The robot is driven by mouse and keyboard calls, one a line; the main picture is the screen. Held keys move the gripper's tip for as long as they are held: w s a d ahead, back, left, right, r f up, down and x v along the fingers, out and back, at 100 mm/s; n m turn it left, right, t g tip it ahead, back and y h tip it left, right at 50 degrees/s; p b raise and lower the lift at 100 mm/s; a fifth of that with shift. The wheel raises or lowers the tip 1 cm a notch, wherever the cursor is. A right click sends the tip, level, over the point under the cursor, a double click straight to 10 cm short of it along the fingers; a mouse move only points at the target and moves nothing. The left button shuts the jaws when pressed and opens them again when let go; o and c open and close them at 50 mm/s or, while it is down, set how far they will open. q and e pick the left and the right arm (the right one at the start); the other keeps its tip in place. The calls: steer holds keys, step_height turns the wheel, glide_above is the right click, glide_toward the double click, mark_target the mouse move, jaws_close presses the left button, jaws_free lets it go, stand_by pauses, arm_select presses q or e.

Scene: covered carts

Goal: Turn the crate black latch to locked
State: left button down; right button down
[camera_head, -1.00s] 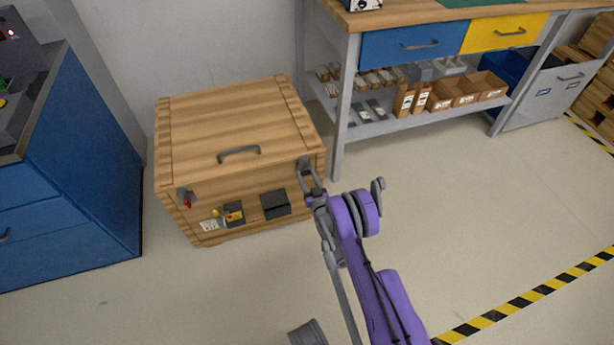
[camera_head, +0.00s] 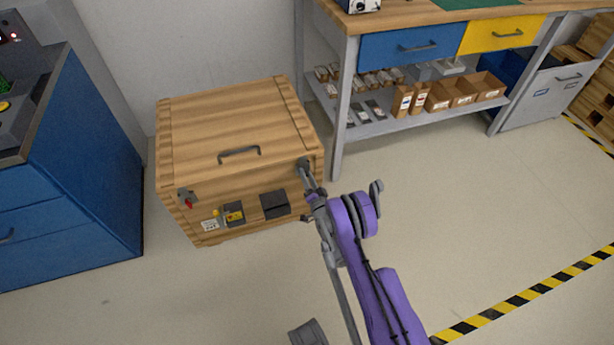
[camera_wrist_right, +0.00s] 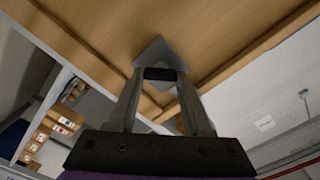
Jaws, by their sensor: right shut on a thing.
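The wooden crate (camera_head: 235,125) stands on the floor with its lid down. At the upper right of its front is the black latch, largely hidden by my right gripper (camera_head: 307,174) in the head view. In the right wrist view, the fingers (camera_wrist_right: 160,76) are shut on the dark latch piece (camera_wrist_right: 160,73), in front of a grey plate (camera_wrist_right: 157,50) on the crate's wood. Whether the latch is locked cannot be told. A second latch with a red part (camera_head: 188,201) is at the front's left side. My left gripper is not in view.
The crate front also carries a dark box (camera_head: 275,204), a yellow-and-black item (camera_head: 234,214) and a lid handle (camera_head: 239,154). A blue cabinet (camera_head: 85,170) stands left. A workbench (camera_head: 340,110) with a stocked lower shelf stands close behind on the right. Floor in front is clear.

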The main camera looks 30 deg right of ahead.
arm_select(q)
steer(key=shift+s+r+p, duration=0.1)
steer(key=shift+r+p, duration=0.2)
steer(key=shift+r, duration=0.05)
arm_select(e)
steer(key=m, duration=0.6)
steer(key=shift+m, duration=0.3)
steer(key=shift+f, duration=0.1)
steer(key=shift+c, duration=1.6)
jaws_free()
steer(key=shift+w, duration=0.1)
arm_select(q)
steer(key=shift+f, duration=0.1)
arm_select(e)
steer(key=shift+f, duration=0.1)
